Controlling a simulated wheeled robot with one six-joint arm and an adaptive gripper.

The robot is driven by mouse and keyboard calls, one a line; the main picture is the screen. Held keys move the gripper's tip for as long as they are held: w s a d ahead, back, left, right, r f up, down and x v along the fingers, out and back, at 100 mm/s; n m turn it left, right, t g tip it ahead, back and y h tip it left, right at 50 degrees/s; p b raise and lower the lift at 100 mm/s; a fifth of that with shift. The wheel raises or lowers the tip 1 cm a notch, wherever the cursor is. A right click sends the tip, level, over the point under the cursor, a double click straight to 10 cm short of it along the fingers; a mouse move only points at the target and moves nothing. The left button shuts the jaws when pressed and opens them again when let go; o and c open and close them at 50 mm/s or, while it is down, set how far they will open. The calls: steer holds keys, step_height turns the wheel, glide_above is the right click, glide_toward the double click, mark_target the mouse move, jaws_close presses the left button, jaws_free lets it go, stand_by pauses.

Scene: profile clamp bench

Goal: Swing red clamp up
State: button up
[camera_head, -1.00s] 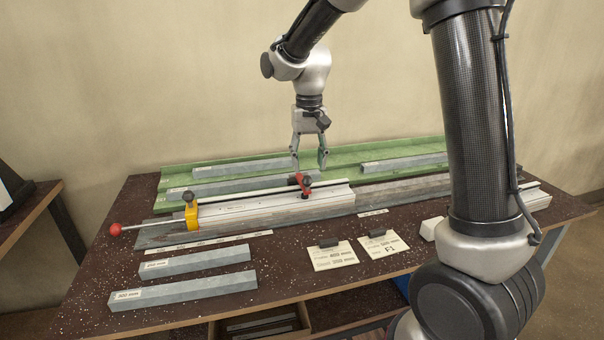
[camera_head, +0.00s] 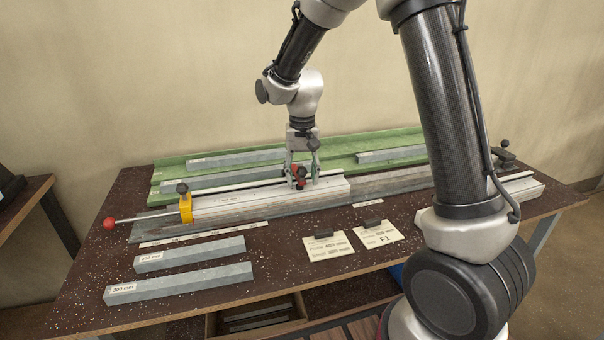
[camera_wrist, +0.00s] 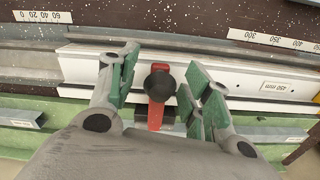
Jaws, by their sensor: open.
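The red clamp (camera_head: 298,171) sits on the white rail (camera_head: 240,201) near its right part. In the wrist view the red clamp (camera_wrist: 155,122) has a black round knob at its top end and lies between my fingers. My gripper (camera_head: 302,180) is lowered over it in the head view. In the wrist view my gripper (camera_wrist: 160,85) is open, with one green-padded finger on each side of the clamp and gaps between. The fingers partly hide the clamp in the head view.
A yellow stop (camera_head: 186,205) with a black knob and a red-ended rod (camera_head: 109,223) are at the rail's left. Grey bars (camera_head: 190,254) lie in front, and a green tray (camera_head: 170,165) with bars lies behind. Two paper cards (camera_head: 328,246) lie at front right.

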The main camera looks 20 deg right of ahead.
jaws_close()
steer(key=shift+w+r, duration=0.1)
